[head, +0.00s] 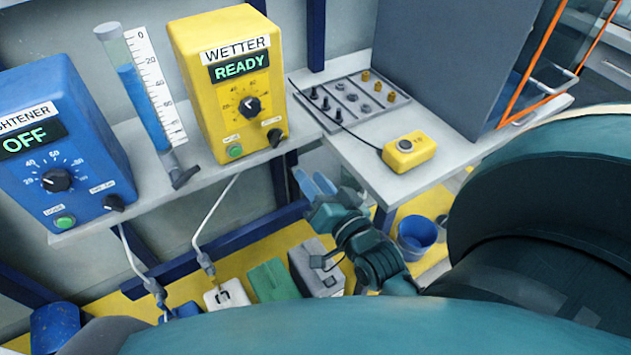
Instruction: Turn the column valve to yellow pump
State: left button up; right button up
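The column (146,90) is a clear graduated tube with blue liquid, standing tilted in the picture between two pumps. The yellow pump (228,85) stands right of the column and reads "WETTER READY". The blue pump (62,145) stands on the left and reads "OFF"; its label is partly cut off. My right gripper (312,180) is right of and below the yellow pump, apart from the valve. Its two pale blue fingers look parted and empty. My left gripper is out of view.
The pumps stand on a narrow grey shelf (205,180). A side table (385,185) holds a small yellow button box (408,152) and a fittings tray (350,98). A blue bucket (416,236) and several boxes stand on the yellow floor. Hoses hang below the shelf.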

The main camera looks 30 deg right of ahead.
aim_at(179, 181)
jog(key=k+j, duration=0.1)
jog(key=k, duration=0.9)
